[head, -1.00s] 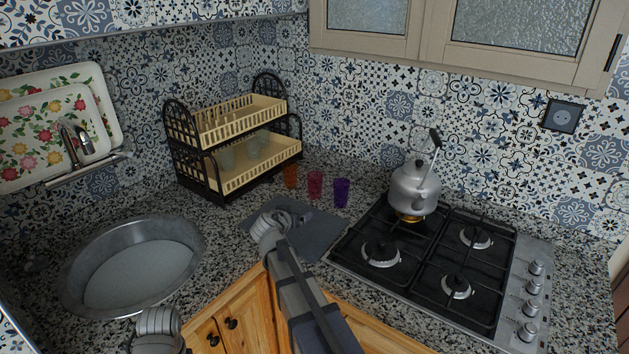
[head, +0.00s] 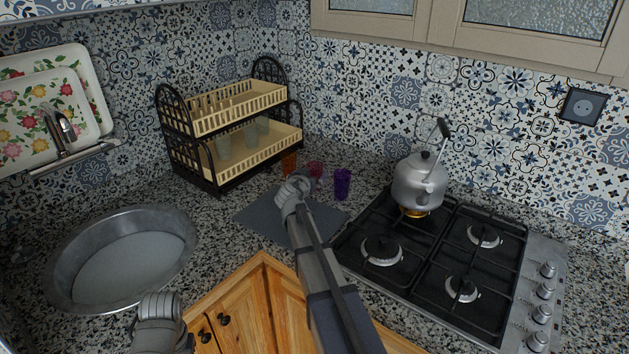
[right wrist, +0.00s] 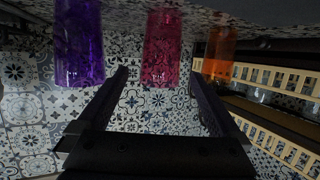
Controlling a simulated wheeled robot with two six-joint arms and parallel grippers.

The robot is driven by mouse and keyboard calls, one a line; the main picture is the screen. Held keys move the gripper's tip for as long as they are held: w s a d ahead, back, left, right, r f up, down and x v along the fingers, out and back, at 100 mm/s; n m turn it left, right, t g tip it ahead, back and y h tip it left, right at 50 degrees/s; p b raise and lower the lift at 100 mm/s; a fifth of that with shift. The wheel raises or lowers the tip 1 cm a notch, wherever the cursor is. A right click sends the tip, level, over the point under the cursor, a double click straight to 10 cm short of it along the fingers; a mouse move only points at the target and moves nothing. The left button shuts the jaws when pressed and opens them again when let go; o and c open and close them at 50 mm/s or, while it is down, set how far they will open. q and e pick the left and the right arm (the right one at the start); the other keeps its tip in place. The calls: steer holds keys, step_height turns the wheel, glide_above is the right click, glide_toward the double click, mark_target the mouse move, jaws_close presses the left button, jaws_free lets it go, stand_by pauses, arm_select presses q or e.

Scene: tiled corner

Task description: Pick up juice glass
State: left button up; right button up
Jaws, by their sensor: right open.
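Three coloured juice glasses stand in a row on the counter: orange (head: 289,163), pinkish red (head: 316,169) and purple (head: 342,184). My right gripper (head: 302,180) is just in front of the red glass and partly hides it. In the right wrist view, which looks upside down, the open fingers (right wrist: 160,78) point at the red glass (right wrist: 160,50), which lines up with the gap between them. The purple glass (right wrist: 79,45) is outside the left finger, the orange glass (right wrist: 219,55) beyond the right one. My left gripper (head: 160,310) is low at the left; its fingers cannot be made out.
A two-tier dish rack (head: 235,165) with clear glasses stands behind left. A grey mat (head: 262,218) lies under my right arm. A kettle (head: 418,183) sits on the gas hob (head: 425,250) at right. A round metal sink (head: 120,262) is at left.

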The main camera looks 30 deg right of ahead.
steer(key=b+x, duration=0.1)
steer(key=x, duration=0.4)
steer(key=shift+f+b, duration=0.15)
steer(key=shift+b, duration=0.15)
steer(key=shift+c, duration=0.5)
steer(key=c, duration=1.3)
step_height(320, 180, up, 10)
steer(key=p, duration=1)
steer(key=shift+a, duration=0.1)
